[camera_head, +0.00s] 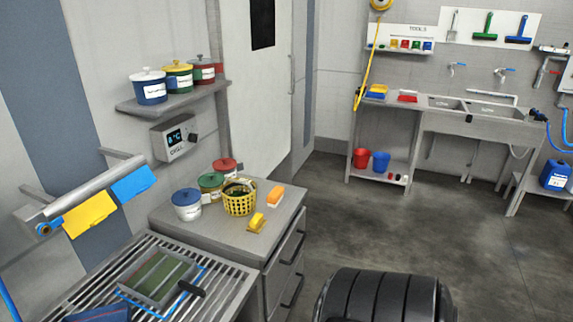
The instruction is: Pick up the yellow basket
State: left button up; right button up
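The yellow basket (239,202) stands upright on the grey drawer cabinet (277,230) left of the middle. Its sides are openwork, and something dark and green shows at its top, too small to tell. A blue lidded pot (187,208), a green lidded pot (209,186) and a red lidded pot (222,166) stand close to it on its left and far side. Neither of my grippers shows in the head view.
An orange-and-white item (275,196) and a yellow item (256,223) lie right of the basket. A shelf (173,104) with three pots hangs above. A slatted rack (220,283) adjoins the cabinet in front. The floor to the right is open up to the sink bench (440,118).

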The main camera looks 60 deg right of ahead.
aim_at(238, 203)
jog(key=z, duration=1.7)
